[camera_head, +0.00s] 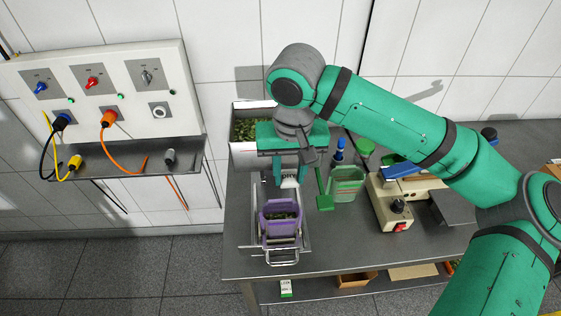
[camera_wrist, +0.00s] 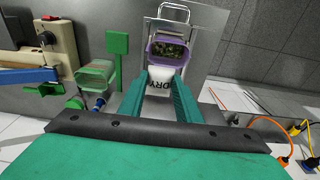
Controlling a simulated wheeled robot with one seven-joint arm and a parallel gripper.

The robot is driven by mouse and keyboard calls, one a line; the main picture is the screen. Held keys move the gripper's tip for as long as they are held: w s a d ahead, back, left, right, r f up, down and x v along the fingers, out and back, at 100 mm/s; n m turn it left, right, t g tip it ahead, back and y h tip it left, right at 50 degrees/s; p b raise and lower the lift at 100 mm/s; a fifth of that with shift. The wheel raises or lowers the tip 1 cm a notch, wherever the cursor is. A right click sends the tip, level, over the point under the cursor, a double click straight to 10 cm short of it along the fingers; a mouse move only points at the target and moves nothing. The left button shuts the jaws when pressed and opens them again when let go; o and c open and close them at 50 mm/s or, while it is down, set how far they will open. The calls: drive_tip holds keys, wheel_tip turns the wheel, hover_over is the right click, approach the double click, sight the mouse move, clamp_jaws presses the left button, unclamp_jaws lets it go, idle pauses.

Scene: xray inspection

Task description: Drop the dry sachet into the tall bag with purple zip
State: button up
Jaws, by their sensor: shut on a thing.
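My gripper (camera_head: 287,180) is shut on the dry sachet (camera_head: 290,182), a small white packet with dark "DRY" lettering. In the wrist view the sachet (camera_wrist: 158,83) sits between the two green fingers (camera_wrist: 160,92). The bag with the purple zip (camera_head: 281,222) stands open in a metal holder on the bench, with green leafy contents inside. In the wrist view the purple rim (camera_wrist: 153,60) lies just beyond the sachet. In the head view the sachet is behind and above the bag's mouth. The sachet's upper part is hidden by my gripper.
A metal bin of green leaves (camera_head: 247,128) stands behind my gripper. A green-rimmed clear bag (camera_head: 347,181) and a green paddle (camera_head: 324,190) stand to the right. A beige machine (camera_head: 391,208) is farther right. A wall panel with cables (camera_head: 105,90) is at left.

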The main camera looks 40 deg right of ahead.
drive_tip(key=shift+f, duration=2.85)
drive_tip(key=o, duration=1.1)
drive_tip(key=shift+w, duration=0.1)
wheel_tip(320, 180, up, 11)
hover_over(288, 183)
drive_tip(key=shift+f, duration=0.15)
